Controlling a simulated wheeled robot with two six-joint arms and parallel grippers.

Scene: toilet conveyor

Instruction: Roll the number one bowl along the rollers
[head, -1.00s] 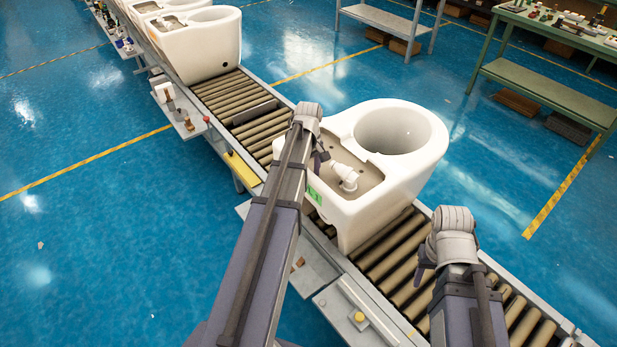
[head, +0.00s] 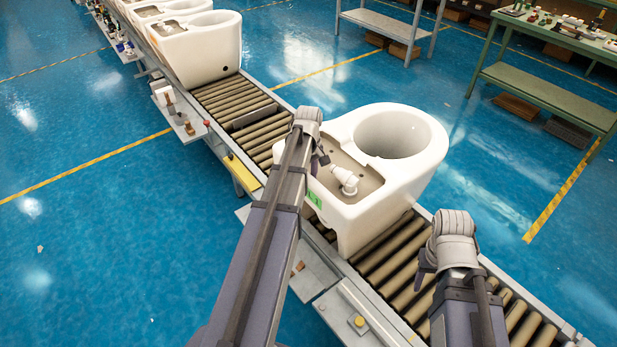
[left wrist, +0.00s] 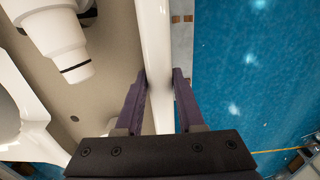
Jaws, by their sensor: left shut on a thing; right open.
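The number one bowl is a white toilet bowl (head: 372,215) with a green label (head: 314,198), standing upright on the rollers (head: 392,262) in the middle of the head view. A white pipe fitting sits in its tan recess. My left gripper (head: 321,158) is at the bowl's left rim, and its fingertips are partly hidden by the wrist. In the left wrist view, the fingers (left wrist: 160,92) are shut on the white rim wall (left wrist: 157,60), one on each side. My right gripper (head: 424,272) is open and empty above the rollers, near the conveyor's right side.
More white bowls (head: 200,50) stand farther up the conveyor. A green workbench (head: 550,90) and a grey shelf (head: 390,22) stand apart at the upper right.

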